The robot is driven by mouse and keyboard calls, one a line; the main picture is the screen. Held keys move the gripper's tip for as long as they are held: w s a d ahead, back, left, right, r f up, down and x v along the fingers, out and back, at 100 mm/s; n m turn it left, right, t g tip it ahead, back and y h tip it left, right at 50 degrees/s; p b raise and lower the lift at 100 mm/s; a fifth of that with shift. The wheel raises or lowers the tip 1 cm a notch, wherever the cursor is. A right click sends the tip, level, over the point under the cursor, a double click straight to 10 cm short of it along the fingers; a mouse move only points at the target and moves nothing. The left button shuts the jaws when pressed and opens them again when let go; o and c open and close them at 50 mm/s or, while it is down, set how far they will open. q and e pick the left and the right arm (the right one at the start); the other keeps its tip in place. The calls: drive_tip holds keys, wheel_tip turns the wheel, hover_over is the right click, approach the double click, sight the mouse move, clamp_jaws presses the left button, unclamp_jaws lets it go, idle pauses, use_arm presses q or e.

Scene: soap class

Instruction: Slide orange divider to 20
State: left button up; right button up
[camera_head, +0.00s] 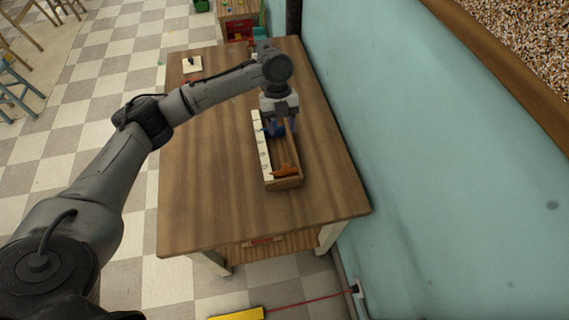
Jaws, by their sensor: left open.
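A long narrow wooden tray (297,158) lies on the wooden table, with a pale marked strip (262,148) along its left side. The marks are too small to read. The orange divider (284,172) sits in the tray near its front end. A blue divider (273,130) sits farther back in the tray. My left gripper (281,120) is open above the back part of the tray, close to the blue divider and apart from the orange one. It partly hides the tray's back part. My right gripper is not in view.
The wooden table (210,190) has free room left of and in front of the tray. A pale board with a dark object (192,64) lies at the back left. A blue-green wall (400,130) stands close on the right.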

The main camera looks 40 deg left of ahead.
sight(285, 164)
use_arm(q)
drive_tip(key=b+x, duration=0.1)
drive_tip(key=x, duration=1.2)
drive_tip(key=shift+s+d+f, duration=0.1)
drive_tip(key=shift+d+f, duration=0.05)
drive_tip(key=shift+f, duration=0.2)
clamp_jaws()
